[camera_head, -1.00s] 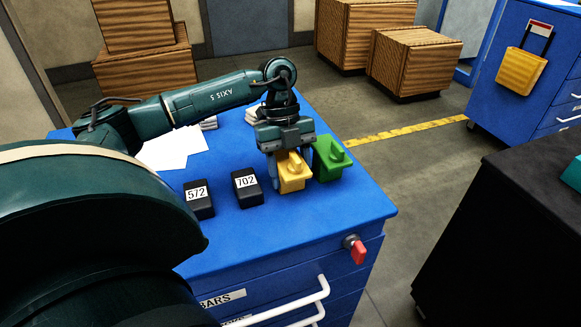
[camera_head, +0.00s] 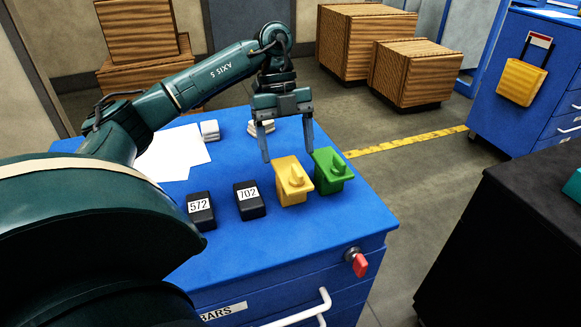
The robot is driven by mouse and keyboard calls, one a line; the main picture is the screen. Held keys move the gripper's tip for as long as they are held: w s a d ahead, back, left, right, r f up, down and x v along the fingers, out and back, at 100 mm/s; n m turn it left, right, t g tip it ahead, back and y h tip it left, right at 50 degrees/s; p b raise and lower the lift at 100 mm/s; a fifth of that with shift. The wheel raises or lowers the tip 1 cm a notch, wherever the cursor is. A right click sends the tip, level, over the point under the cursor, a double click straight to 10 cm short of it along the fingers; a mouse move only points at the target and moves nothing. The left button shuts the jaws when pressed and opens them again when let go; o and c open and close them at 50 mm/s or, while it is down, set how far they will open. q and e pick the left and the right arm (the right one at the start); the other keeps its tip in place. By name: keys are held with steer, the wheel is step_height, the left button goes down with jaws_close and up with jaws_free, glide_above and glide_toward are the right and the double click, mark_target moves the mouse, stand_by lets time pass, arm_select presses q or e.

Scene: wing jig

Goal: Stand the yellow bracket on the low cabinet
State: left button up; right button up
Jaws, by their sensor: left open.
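The yellow bracket (camera_head: 292,184) stands upright on the blue top of the low cabinet (camera_head: 300,233). It is beside a green bracket (camera_head: 332,173) on its right and a black block labelled 702 (camera_head: 250,203) on its left. My left gripper (camera_head: 289,158) is open and empty. Its fingers point down above and behind the yellow bracket, apart from its body as far as I can see. My right gripper is not in view.
A black block labelled 572 (camera_head: 201,213) stands left of the 702 block. White papers (camera_head: 180,150) and small pale stacks (camera_head: 261,127) lie at the back. A red switch (camera_head: 359,264) sticks out of the cabinet front. A dark bench (camera_head: 500,225) stands at right.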

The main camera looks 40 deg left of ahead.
arm_select(q)
steer(key=shift+v, duration=1.9)
steer(key=shift+d, duration=0.1)
